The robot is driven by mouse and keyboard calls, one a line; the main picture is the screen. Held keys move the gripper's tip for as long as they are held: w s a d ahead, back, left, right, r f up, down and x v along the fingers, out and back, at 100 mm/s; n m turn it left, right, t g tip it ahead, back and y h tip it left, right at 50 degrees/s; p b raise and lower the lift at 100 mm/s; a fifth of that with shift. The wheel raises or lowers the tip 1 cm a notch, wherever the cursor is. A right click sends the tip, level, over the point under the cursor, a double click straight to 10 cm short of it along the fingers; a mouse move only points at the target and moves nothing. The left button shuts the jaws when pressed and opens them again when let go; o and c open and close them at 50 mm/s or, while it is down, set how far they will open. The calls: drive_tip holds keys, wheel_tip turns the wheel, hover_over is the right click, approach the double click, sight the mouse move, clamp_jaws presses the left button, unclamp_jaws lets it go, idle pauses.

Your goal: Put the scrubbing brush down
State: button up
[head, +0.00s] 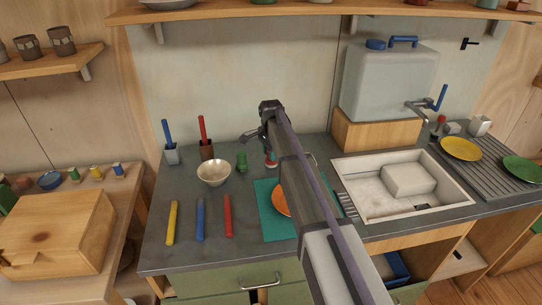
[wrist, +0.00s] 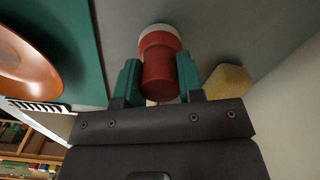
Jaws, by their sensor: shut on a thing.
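The scrubbing brush (wrist: 160,72) is a red rounded body with a pale rim at its far end. In the wrist view, my gripper (wrist: 159,80) has its two green fingers shut on either side of it. In the head view, a small red and pale part of the brush (head: 271,160) shows beside my arm, over the back of the grey counter (head: 330,143). My arm hides most of the gripper there. I cannot tell whether the brush touches the counter.
An orange plate (wrist: 25,65) lies on a teal mat (wrist: 78,35). A yellowish block (wrist: 229,80) is close beside the gripper. A green cup (head: 241,162) and a white bowl (head: 214,172) stand left of the brush. The sink (head: 445,198) is on the right.

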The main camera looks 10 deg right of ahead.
drive_tip(key=shift+f, duration=0.2)
drive_tip(key=o, duration=1)
drive_tip(key=shift+c, duration=0.2)
wheel_tip(320, 180, up, 13)
drive_tip(key=p, duration=1.2)
drive_tip(key=s+n, duration=1.3)
drive_tip(key=s, duration=2.1)
drive_tip(key=shift+s+f+n, duration=0.3)
drive_tip(key=shift+s+n, duration=0.05)
drive_tip(key=shift+n, duration=0.05)
